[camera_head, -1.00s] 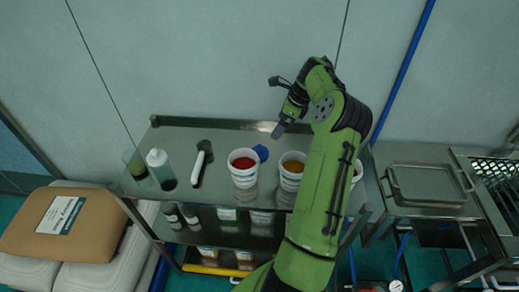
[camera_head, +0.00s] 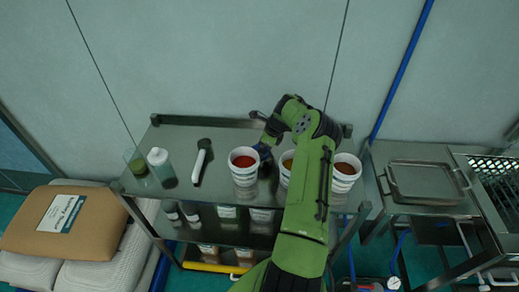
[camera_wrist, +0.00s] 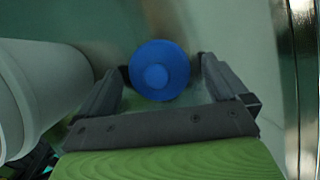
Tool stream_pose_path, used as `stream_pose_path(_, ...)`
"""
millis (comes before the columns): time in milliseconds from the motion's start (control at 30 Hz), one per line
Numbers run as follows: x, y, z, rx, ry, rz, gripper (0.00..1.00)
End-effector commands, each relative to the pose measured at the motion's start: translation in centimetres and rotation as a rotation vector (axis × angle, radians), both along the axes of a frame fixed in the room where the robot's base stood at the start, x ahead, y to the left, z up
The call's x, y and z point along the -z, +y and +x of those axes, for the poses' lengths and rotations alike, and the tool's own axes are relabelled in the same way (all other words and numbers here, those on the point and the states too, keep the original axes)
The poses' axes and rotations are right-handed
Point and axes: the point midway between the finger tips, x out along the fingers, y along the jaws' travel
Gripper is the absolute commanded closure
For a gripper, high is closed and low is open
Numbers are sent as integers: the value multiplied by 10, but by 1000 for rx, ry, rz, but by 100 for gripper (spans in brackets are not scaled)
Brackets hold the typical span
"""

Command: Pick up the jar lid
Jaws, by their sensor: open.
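The blue jar lid (camera_wrist: 160,70) is round with a smaller raised disc in its middle. It lies on the metal table top (camera_head: 190,135). My gripper (camera_wrist: 162,78) is open, with one finger on each side of the lid in the wrist view. I cannot tell whether the fingers touch it. In the head view my gripper (camera_head: 264,150) is down near the table behind the cups, and the lid (camera_head: 263,150) is mostly hidden by it.
A white cup of red powder (camera_head: 244,163) stands just left of my gripper; its wall (camera_wrist: 45,85) is close in the wrist view. A cup (camera_head: 286,167) is partly behind my arm, another (camera_head: 346,170) to the right.

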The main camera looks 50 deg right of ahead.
Motion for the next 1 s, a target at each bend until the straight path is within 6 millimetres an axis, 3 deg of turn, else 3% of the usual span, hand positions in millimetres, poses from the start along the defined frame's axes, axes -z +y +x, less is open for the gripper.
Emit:
stream_pose_path(67, 0, 0, 0, 0, 0, 0, 0)
stream_pose_path(400, 0, 0, 0, 0, 0, 1, 51)
stream_pose_path(667, -5, 0, 0, -1, 0, 0, 52)
stream_pose_path(1000, -81, 0, 0, 0, -1, -3, 52)
